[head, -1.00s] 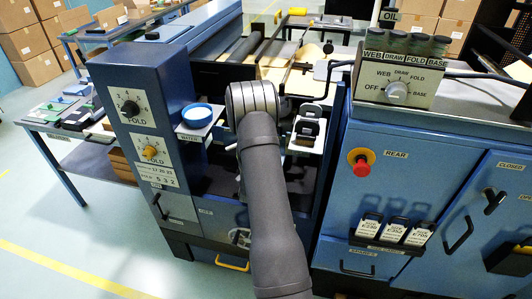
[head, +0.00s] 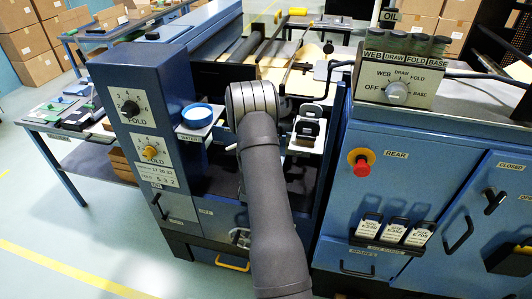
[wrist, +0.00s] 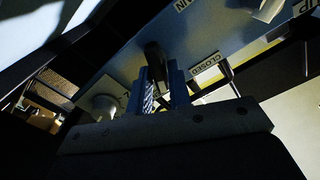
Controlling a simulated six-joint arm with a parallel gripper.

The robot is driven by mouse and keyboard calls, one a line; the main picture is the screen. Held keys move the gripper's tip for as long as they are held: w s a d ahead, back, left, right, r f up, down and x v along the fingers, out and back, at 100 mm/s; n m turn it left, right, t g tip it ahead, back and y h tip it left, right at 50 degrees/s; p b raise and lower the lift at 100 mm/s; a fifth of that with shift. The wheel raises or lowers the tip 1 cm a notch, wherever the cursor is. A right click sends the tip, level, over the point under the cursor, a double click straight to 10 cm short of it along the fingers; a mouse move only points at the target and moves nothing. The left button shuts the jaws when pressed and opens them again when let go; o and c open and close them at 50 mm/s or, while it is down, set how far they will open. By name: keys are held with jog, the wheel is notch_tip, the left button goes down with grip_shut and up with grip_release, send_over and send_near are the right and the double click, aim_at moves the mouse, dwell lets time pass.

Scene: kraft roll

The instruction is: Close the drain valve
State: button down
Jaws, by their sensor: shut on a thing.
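In the wrist view my gripper (wrist: 160,82) is shut on a dark lever handle (wrist: 155,58), the drain valve's handle as far as I can tell. The handle stands up between the two blue fingers. A "CLOSED" label (wrist: 206,65) is just right of the fingers, and a label ending in "IN" (wrist: 183,4) is at the top edge. The handle's exact angle to the label is hard to tell. In the head view my forearm hides the gripper and the valve.
In the head view, the blue fold-dial cabinet (head: 150,75) stands left of my arm and the right cabinet (head: 410,165), with a red button (head: 361,166), stands close on the right.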

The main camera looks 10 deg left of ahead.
dwell(0.3)
jog(key=c, duration=1.4)
grip_release()
jog(key=shift+c, duration=0.2)
jog(key=s, duration=1.7)
jog(key=shift+s, duration=0.25)
